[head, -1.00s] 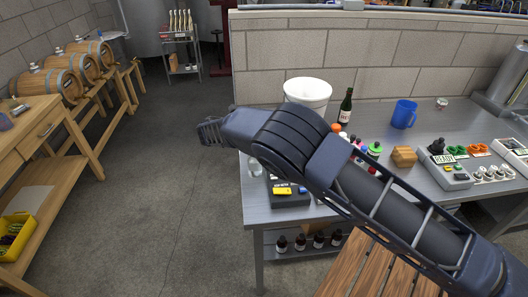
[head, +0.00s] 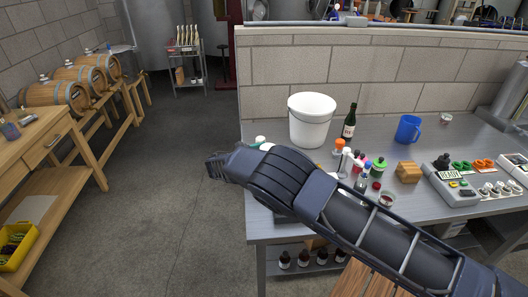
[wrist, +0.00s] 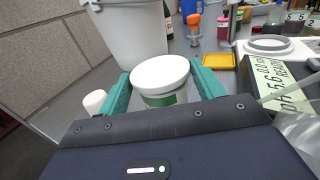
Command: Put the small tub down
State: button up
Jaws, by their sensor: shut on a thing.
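The small tub (wrist: 162,76) has a round white lid and a green label. In the wrist view it stands upright between the teal fingers of my gripper (wrist: 161,84), which is shut on it. The fingers are on either side of it. Its lower part is hidden by the gripper body, so I cannot tell whether its base touches the bench. In the head view my forearm covers most of the gripper; a small white and green top (head: 260,141) shows just above the arm, probably the tub.
The grey bench (head: 275,235) carries a large white bucket (head: 312,118) beyond my gripper, a dark bottle (head: 349,122), several small bottles, a blue mug (head: 408,129) and a wooden block (head: 408,172). In the wrist view a scale (wrist: 268,46) and yellow tray (wrist: 219,61) stand to the right.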

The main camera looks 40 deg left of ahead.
jog(key=shift+f, duration=0.15)
jog(key=o, duration=1.2)
jog(key=v, duration=1.1)
jog(key=shift+d, duration=0.35)
